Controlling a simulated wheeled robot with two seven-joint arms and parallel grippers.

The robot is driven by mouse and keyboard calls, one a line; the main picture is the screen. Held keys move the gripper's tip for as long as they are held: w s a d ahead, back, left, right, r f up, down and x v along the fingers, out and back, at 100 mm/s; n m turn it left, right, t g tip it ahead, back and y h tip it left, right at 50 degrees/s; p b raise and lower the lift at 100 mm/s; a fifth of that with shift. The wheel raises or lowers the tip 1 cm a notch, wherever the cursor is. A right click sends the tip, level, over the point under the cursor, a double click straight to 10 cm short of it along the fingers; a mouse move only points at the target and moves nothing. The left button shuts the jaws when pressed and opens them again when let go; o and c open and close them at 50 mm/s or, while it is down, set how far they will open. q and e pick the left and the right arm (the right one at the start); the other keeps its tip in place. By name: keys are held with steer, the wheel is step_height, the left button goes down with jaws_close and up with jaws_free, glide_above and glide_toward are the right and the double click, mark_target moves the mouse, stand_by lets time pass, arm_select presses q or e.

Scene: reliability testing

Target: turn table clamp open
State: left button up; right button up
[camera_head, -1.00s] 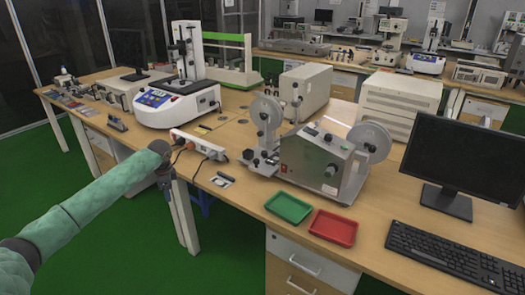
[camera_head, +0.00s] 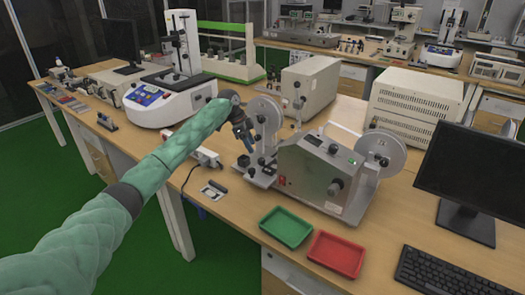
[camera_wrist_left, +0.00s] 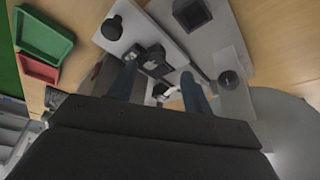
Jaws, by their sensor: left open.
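The grey testing machine (camera_head: 318,172) with two round discs stands mid-table. At its left end is a small fixture with black knobs (camera_head: 243,160), which I take for the table clamp. My left gripper (camera_head: 250,143) is over this fixture, pointing down, beside the left disc (camera_head: 266,114). In the left wrist view its two bluish fingers (camera_wrist_left: 160,85) are apart, with a dark clamp part (camera_wrist_left: 155,60) seen between and beyond them. I cannot tell whether they touch it. The clamp's state is partly hidden by the fingers. My right gripper is not in view.
A green tray (camera_head: 286,226) and a red tray (camera_head: 336,254) lie at the table's front edge. A white power strip (camera_head: 205,157) lies under my left arm. A monitor (camera_head: 472,170) and keyboard (camera_head: 440,272) stand at the right.

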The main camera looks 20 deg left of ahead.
mark_target(261, 159)
arm_select(q)
steer(key=x, duration=0.3)
steer(key=d+p+x, duration=0.1)
steer(key=x, duration=0.1)
steer(key=shift+w+d+f, duration=0.15)
steer(key=shift+d, duration=0.05)
steer(key=shift+d+f+p, duration=0.2)
steer(key=shift+f+p, duration=0.2)
steer(key=shift+f, duration=0.5)
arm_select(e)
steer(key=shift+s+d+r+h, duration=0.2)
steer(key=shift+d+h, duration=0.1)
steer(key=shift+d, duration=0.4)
arm_select(q)
steer(key=shift+r, duration=0.1)
steer(key=c, duration=1)
